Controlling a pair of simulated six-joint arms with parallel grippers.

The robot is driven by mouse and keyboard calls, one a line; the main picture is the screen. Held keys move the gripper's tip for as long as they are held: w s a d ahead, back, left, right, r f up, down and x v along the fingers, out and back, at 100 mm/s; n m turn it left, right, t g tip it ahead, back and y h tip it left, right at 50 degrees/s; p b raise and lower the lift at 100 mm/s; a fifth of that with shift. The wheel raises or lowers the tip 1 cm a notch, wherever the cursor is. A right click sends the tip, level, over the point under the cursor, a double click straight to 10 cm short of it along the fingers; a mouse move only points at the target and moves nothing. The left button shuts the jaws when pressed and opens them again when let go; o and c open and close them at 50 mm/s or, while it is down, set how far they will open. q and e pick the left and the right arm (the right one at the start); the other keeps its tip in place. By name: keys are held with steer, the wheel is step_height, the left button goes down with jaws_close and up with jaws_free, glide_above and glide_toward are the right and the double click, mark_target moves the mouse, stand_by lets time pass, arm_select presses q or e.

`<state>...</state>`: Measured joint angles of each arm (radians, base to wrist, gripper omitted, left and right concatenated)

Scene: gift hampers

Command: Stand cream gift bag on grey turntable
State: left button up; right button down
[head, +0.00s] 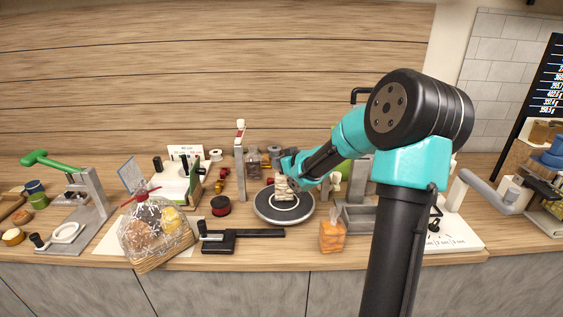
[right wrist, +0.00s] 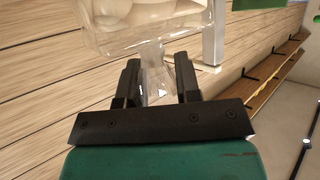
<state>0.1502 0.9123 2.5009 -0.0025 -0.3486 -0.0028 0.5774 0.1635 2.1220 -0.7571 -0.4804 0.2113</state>
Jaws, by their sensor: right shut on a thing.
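The cream gift bag (head: 283,187) is clear with pale contents. It is at the middle of the round grey turntable (head: 262,211). I cannot tell whether its base touches the turntable. My right gripper (head: 286,172) is over it and shut on its narrow neck. In the right wrist view, the fingers (right wrist: 158,78) close around the clear gathered neck, and the bag body (right wrist: 150,22) with rounded pale contents is beyond them. The bag's top is partly hidden by the gripper in the head view. My left gripper is not in view.
A wrapped hamper (head: 155,228) stands front left, beside a black tool (head: 238,238) and a red-and-black spool (head: 221,205). An orange bag (head: 332,236) is right of the turntable, near a grey tray (head: 357,220). Jars (head: 253,162) and a post (head: 240,160) stand behind.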

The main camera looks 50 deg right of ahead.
steer(key=shift+f, duration=1)
stand_by(2.4)
steer(key=c, duration=0.7)
jaws_free()
steer(key=shift+c, duration=0.2)
steer(key=shift+s, duration=0.1)
steer(key=v, duration=1.7)
steer(key=shift+s, duration=0.1)
